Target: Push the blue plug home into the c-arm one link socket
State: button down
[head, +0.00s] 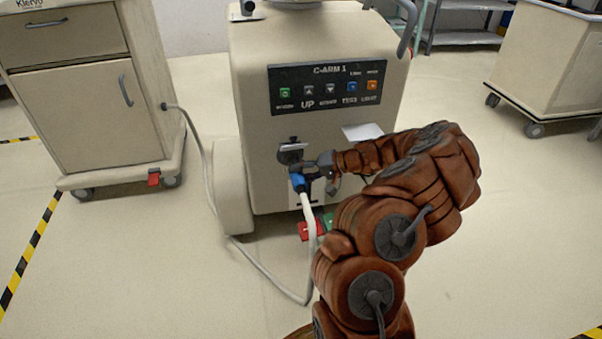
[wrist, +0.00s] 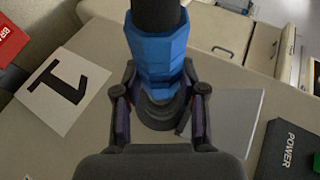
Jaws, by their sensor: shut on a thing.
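The blue plug (head: 298,181) is at the front of the C-ARM 1 cart (head: 255,175), with a pale cable (head: 309,222) hanging from it. My gripper (head: 308,172) is shut on the plug, its arm reaching in from the right. In the wrist view the plug (wrist: 158,58) sits between the two fingers of my gripper (wrist: 160,82). A dark socket area (head: 291,153) shows on the cart face just above the plug. A dark round part (wrist: 157,112) lies beyond the plug in the wrist view. I cannot tell how deep the plug sits.
The cable loops over the floor to a drawer cart (head: 85,100) at left. A button panel (head: 328,88) is above the socket. Red and green pieces (head: 308,230) are low on the cart. A white card with a black mark (wrist: 62,88) is beside the plug.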

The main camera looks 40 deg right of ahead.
jog(key=shift+w+d+b, duration=0.25)
jog(key=shift+w+b, duration=0.15)
jog(key=shift+w, duration=0.2)
jog(key=shift+w+d+b, duration=0.3)
jog(key=shift+w+b, duration=0.05)
jog(key=shift+w, duration=0.25)
jog(key=shift+w+d+b, duration=0.25)
jog(key=shift+w+b, duration=0.15)
jog(key=shift+w, duration=0.2)
dwell(0.7)
jog(key=c, duration=0.6)
grip_release()
jog(key=shift+s, duration=0.1)
